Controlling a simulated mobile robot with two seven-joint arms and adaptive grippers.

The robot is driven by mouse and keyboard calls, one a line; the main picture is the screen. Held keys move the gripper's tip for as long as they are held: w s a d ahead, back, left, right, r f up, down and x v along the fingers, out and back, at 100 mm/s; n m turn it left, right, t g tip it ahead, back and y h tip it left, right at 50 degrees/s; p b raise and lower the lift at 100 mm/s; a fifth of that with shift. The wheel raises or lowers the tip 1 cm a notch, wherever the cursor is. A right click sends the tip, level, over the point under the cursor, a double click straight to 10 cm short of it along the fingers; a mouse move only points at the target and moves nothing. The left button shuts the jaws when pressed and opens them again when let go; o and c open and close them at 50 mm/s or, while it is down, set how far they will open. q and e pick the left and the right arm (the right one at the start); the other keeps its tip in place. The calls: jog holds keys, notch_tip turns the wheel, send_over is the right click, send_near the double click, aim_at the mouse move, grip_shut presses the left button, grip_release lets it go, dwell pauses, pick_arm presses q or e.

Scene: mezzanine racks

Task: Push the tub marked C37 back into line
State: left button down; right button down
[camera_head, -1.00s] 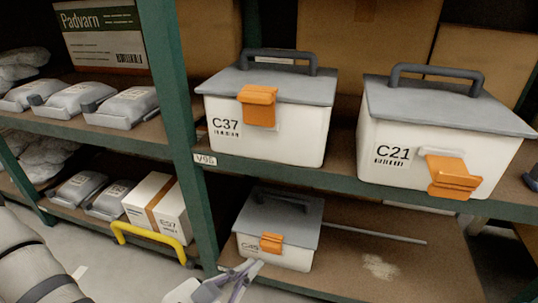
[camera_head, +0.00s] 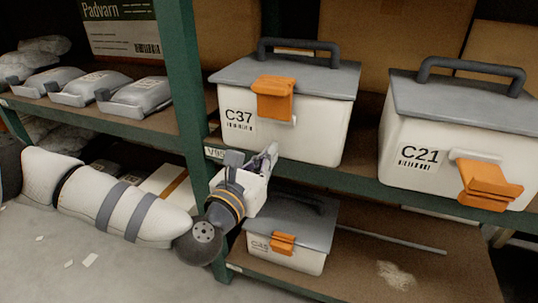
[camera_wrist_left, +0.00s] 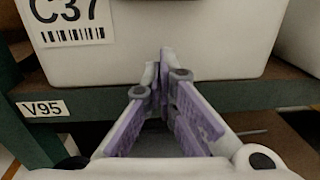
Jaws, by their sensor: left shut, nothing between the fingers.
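The white tub marked C37 (camera_head: 315,139) has a grey lid, a dark handle and an orange latch. It stands upright on the upper shelf (camera_head: 362,182), its front close to the shelf's front edge. My left gripper (camera_head: 272,152) is shut and empty, low in front of the tub. In the left wrist view, the closed fingertips (camera_wrist_left: 163,58) overlap the lower front wall of the tub (camera_wrist_left: 215,38), right of its barcode. I cannot tell whether they touch it. My right gripper is not in view.
A similar tub, C21 (camera_head: 430,172), stands to the right with a gap between. A green post (camera_head: 184,75) rises left of C37. Cardboard boxes (camera_head: 370,35) stand behind. A smaller tub (camera_head: 290,253) sits on the lower shelf.

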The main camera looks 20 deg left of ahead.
aim_at(279, 144)
pick_arm(q)
jog(key=shift+w+d, duration=0.1)
jog(key=shift+w, duration=0.25)
jog(key=w+b, duration=0.2)
jog(key=w, duration=0.1)
jog(key=w+b, duration=0.1)
jog(key=w, duration=0.1)
jog(key=shift+w+d+f, duration=0.1)
jog(key=shift+d+f, duration=0.1)
jog(key=shift+d, duration=0.1)
jog(key=shift+w+r, duration=0.2)
jog(key=shift+w, duration=0.15)
